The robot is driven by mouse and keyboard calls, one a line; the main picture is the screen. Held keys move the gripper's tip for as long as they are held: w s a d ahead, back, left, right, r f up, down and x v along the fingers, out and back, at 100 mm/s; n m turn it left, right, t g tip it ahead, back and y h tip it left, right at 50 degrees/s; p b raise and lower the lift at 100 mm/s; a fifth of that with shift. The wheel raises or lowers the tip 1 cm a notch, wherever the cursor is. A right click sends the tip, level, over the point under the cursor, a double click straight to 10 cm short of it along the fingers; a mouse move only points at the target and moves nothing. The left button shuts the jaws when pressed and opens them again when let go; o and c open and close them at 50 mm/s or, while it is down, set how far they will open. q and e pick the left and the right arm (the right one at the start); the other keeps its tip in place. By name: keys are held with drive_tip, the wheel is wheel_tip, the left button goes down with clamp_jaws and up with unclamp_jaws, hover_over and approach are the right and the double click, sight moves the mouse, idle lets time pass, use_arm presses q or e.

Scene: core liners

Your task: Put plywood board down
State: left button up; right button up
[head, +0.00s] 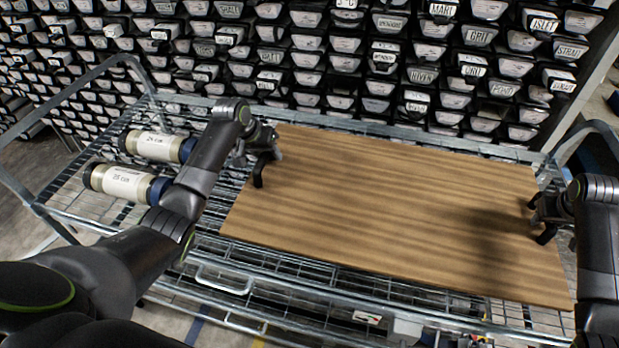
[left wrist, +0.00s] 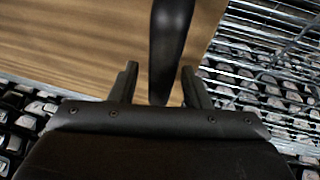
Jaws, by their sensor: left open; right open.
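The plywood board (head: 390,210) is a flat brown rectangle lying across the wire top of the metal cart in the head view. Part of it also shows in the left wrist view (left wrist: 75,45). My left gripper (head: 260,168) is at the board's left end, with its fingers apart. In the left wrist view its two fingers (left wrist: 160,85) stand spread, with a dark rounded shape between and beyond them. My right gripper (head: 541,220) is open at the board's right end. I cannot tell whether either gripper touches the board.
The wire cart (head: 215,255) has raised tube handles at both ends. Two labelled cylinders, one marked 24 cm (head: 155,146) and one marked 25 cm (head: 124,182), lie on its left side. A rack of labelled core liners (head: 345,62) stands close behind.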

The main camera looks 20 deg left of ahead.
use_arm(q)
drive_tip(key=v, duration=1.2)
use_arm(e)
drive_tip(key=v, duration=1.2)
